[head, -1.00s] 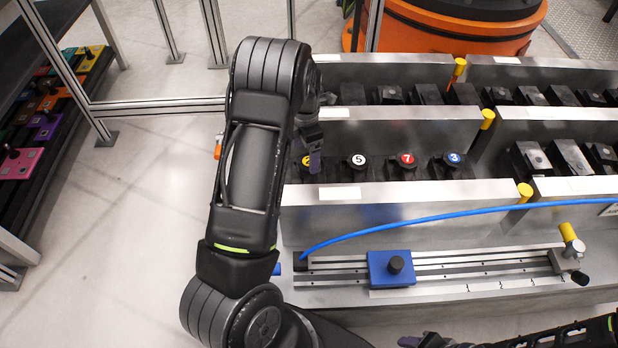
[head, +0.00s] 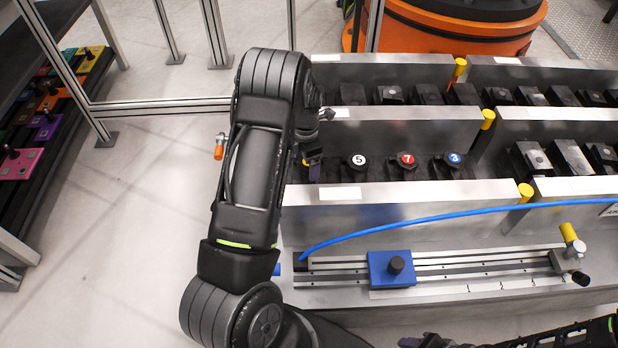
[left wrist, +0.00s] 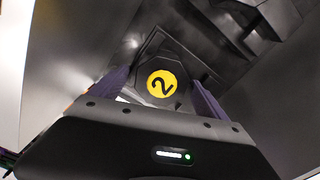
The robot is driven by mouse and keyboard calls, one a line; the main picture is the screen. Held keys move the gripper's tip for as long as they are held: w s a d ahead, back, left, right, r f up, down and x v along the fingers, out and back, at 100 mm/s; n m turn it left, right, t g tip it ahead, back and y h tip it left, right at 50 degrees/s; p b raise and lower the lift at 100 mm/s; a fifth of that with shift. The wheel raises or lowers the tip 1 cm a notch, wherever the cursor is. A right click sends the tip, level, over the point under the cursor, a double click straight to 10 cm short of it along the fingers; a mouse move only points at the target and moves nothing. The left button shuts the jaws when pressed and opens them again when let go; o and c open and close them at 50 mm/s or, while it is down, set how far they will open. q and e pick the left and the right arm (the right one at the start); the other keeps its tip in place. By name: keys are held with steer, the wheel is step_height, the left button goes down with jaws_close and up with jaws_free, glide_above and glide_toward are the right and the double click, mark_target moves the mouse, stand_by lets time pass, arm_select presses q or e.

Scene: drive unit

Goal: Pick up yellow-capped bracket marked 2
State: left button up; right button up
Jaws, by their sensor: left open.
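The bracket with the yellow cap marked 2 (left wrist: 161,83) shows in the left wrist view, seated dark against the metal bin.
Brackets with a white cap marked 5 (head: 358,161), a red cap marked 7 (head: 405,160) and a blue cap marked 3 (head: 453,160) stand to the right in the same row. Metal walls (head: 400,192) bound it. A blue cable (head: 430,214) crosses in front.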

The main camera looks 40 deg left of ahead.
arm_select(q)
steer(key=shift+c, duration=0.4)
jaws_close()
steer(key=shift+r, duration=0.1)
stand_by(0.8)
